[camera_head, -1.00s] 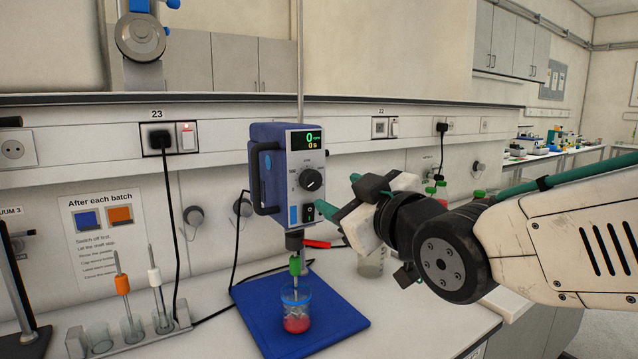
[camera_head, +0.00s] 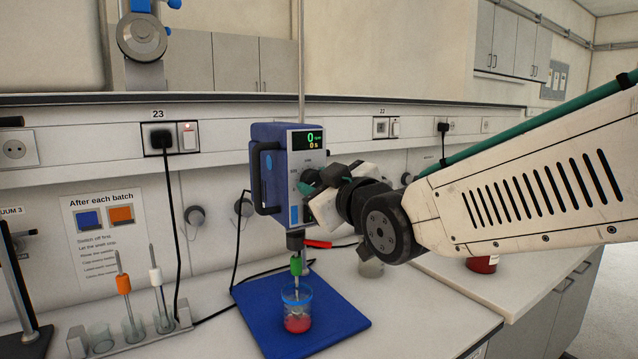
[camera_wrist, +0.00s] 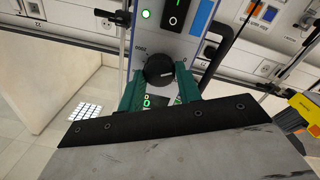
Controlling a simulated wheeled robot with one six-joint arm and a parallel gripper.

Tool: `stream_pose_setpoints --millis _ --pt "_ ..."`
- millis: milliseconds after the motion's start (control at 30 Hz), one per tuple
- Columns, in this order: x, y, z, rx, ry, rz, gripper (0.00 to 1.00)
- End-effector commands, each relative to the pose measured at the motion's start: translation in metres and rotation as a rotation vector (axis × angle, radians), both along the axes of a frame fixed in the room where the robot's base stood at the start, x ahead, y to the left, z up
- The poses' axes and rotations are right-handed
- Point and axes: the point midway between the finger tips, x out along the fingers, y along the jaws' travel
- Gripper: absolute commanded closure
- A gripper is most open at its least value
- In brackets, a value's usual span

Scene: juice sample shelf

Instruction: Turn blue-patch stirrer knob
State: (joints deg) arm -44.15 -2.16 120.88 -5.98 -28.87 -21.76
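The blue stirrer (camera_head: 268,190) hangs on its rod above the blue base plate (camera_head: 345,322). Its display (camera_head: 307,141) shows 0 in green and a second 0 in amber. A light-blue patch (camera_head: 294,214) is low on its front; a blue patch also shows in the wrist view (camera_wrist: 203,15). The round black knob (camera_wrist: 158,68) sits between the green fingertips of my gripper (camera_wrist: 156,76). The fingers stand apart, one on each side of the knob; firm contact is not clear. In the head view my gripper (camera_head: 316,192) partly covers the knob (camera_head: 309,179).
A beaker with red liquid (camera_head: 297,322) stands under the stirrer shaft. A black rocker switch (camera_wrist: 175,12) is close to the knob. A rack with stirring rods (camera_head: 135,335) stands at the left. A red-filled jar (camera_head: 482,264) is at the right, below my arm.

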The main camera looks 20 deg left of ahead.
Motion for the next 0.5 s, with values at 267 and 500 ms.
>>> stream_pose_setpoints --millis 267,500 --pt "0.0 -0.0002 0.0 0.003 0.004 0.0 0.89" --pt "0.0 -0.0004 0.0 0.043 0.051 0.0 0.89"
